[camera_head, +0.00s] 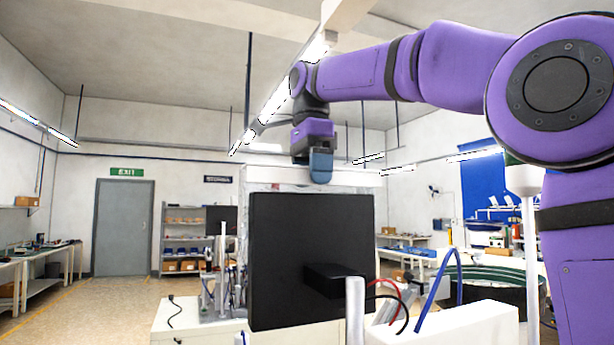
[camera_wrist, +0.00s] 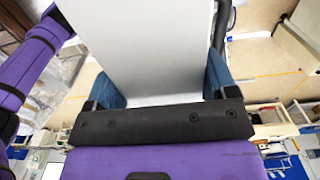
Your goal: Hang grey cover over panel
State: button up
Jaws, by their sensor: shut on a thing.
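The grey cover (camera_wrist: 150,45) is a pale, flat sheet in the wrist view. It runs from between my two blue fingers up past the top edge of the picture. My gripper (camera_head: 321,172) is shut on it. In the head view my gripper points down just above the top edge of a black panel (camera_head: 300,235), which faces me upright with a black block on its lower part. I cannot make out the cover in the head view; it may be behind the panel or blend with the pale machine there. Contact between cover and panel cannot be told.
A pale machine frame (camera_head: 365,180) stands behind the panel. A light post (camera_head: 355,310), red and black cables and a blue hose (camera_head: 437,285) are in front of it at the lower right. A white bench (camera_head: 180,325) is at the lower left. Open floor lies further left.

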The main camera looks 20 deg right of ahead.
jog(key=shift+s+f, duration=0.1)
jog(key=shift+s, duration=0.45)
jog(key=shift+f, duration=1.55)
jog(key=o, duration=1.3)
jog(key=shift+f, duration=0.1)
jog(key=shift+o, duration=0.2)
jog(key=shift+r, duration=3.8)
